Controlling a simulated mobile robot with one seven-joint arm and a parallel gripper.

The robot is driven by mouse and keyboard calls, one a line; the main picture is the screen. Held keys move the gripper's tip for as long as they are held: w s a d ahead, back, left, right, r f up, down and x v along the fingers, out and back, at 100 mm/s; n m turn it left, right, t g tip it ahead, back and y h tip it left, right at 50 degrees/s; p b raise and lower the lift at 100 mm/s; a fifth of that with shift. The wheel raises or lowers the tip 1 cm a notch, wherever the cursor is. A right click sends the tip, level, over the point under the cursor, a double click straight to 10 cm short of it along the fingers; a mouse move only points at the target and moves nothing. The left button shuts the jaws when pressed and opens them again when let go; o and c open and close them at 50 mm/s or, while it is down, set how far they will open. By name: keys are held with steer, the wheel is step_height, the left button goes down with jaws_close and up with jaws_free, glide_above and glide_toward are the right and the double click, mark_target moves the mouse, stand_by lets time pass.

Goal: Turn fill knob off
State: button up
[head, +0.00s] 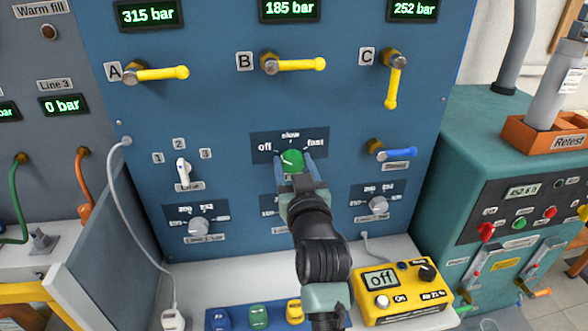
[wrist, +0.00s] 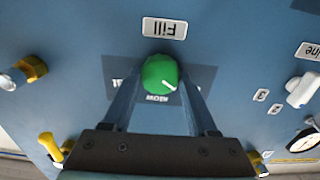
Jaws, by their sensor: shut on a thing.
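The green fill knob (head: 292,159) sits on the blue panel below the marks "off", "slow" and "fast". It also shows in the wrist view (wrist: 159,72), which is upside down, under the "Fill" label (wrist: 164,28). Its white pointer line aims up and left in the head view, between "slow" and "off". My gripper (head: 296,168) is shut on the knob, one finger on each side. In the wrist view my gripper (wrist: 160,78) reaches up from the bottom, and its right finger hides the "off" mark.
Yellow valve handles A (head: 160,73), B (head: 298,65) and C (head: 392,85) are above. A blue handle (head: 395,154) is close on the right, and a white line selector (head: 183,171) on the left. A yellow meter (head: 400,291) stands on the shelf below.

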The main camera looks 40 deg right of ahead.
steer(key=shift+n, duration=0.4)
steer(key=o, duration=1.4)
steer(key=b+v, duration=0.1)
steer(key=v, duration=1.2)
